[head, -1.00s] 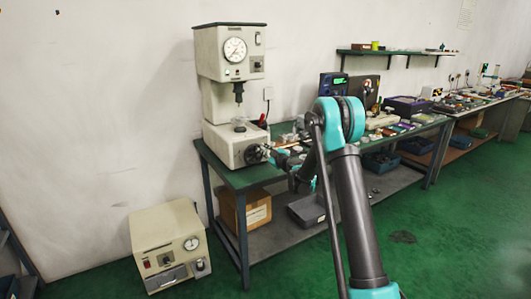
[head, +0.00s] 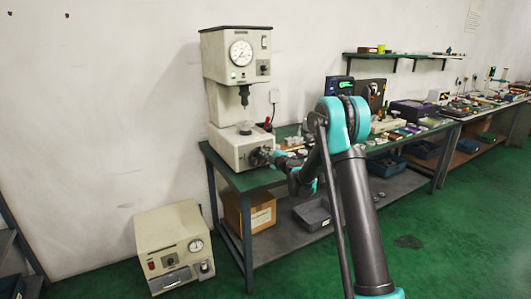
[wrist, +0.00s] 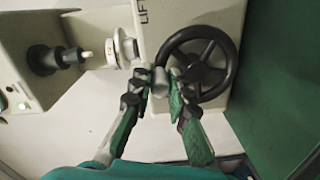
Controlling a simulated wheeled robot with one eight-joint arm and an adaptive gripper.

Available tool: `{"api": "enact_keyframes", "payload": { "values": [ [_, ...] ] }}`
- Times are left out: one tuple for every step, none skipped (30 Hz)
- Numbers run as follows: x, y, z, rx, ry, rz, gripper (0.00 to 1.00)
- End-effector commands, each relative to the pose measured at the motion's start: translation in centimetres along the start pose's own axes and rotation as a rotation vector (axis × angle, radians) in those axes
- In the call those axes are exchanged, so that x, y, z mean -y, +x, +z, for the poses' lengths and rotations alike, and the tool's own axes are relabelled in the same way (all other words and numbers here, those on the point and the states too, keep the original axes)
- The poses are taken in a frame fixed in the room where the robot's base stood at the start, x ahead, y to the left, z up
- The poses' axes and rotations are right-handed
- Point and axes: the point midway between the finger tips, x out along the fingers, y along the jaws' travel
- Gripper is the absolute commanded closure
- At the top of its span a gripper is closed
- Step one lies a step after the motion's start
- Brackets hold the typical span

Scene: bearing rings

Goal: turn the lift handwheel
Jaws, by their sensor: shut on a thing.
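The lift handwheel is a black spoked wheel (wrist: 232,55) on the side of the cream press, under the marking "LIFT" in the wrist view. In the head view the handwheel (head: 260,156) is small and partly covered by my gripper. My gripper (wrist: 166,84) is at the wheel's left rim in the wrist view. Its two fingers are closed around a grey knob (wrist: 161,80) at the rim. The press (head: 232,100) has a round dial, a spindle pointing down and a base on the bench corner.
The green bench (head: 240,180) runs right, crowded with small parts and boxes. A cream box with a gauge (head: 174,248) stands on the floor at left. A cardboard box (head: 252,212) sits on the lower shelf. Green floor is clear at right.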

Motion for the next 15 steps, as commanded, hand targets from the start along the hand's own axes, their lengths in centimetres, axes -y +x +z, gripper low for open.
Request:
{"api": "enact_keyframes", "payload": {
  "values": [
    [0.09, -0.01, -0.13, -0.002, -0.004, -0.001, 1.0],
    [0.09, -0.01, -0.13, -0.002, -0.005, -0.001, 1.0],
    [0.1, -0.01, -0.14, -0.002, -0.006, -0.001, 1.0],
    [0.1, -0.02, -0.14, -0.002, -0.006, -0.001, 1.0],
    [0.1, -0.02, -0.14, -0.002, -0.006, -0.001, 1.0],
    [0.1, -0.02, -0.14, -0.002, -0.006, -0.001, 1.0],
    [0.1, -0.02, -0.14, -0.002, -0.006, -0.001, 1.0],
    [0.1, -0.02, -0.14, -0.002, -0.006, -0.001, 1.0],
    [0.1, -0.02, -0.14, -0.002, -0.006, -0.001, 1.0],
    [0.11, -0.02, -0.14, -0.002, -0.006, -0.001, 1.0],
    [0.11, -0.02, -0.14, -0.002, -0.005, -0.001, 1.0],
    [0.11, -0.02, -0.14, -0.002, -0.005, -0.001, 0.81],
    [0.11, -0.02, -0.15, -0.002, -0.005, -0.001, 0.78],
    [0.11, -0.02, -0.14, -0.002, -0.005, -0.001, 0.74],
    [0.1, -0.02, -0.13, -0.002, -0.005, -0.001, 0.69]
  ]
}}
